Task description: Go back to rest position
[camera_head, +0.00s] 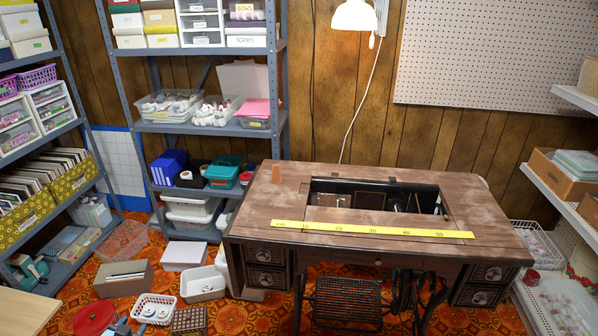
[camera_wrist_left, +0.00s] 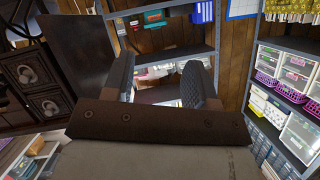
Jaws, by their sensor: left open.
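My left gripper (camera_wrist_left: 160,78) shows in the left wrist view, with its two dark fingers apart and no object visible between them. Its brown front plate fills the lower middle and hides what lies behind it. Shelving and bins show past the fingers. I cannot make out either gripper clearly in the head view. My right gripper shows in neither view.
The wooden sewing table (camera_head: 255,212) bears a yellow measuring strip (camera_head: 370,229) in front of an open recess. A grey shelf unit (camera_head: 213,128) stands behind at left. Boxes and a white basket (camera_head: 153,308) crowd the floor at lower left. A white shelf (camera_head: 562,208) borders the right.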

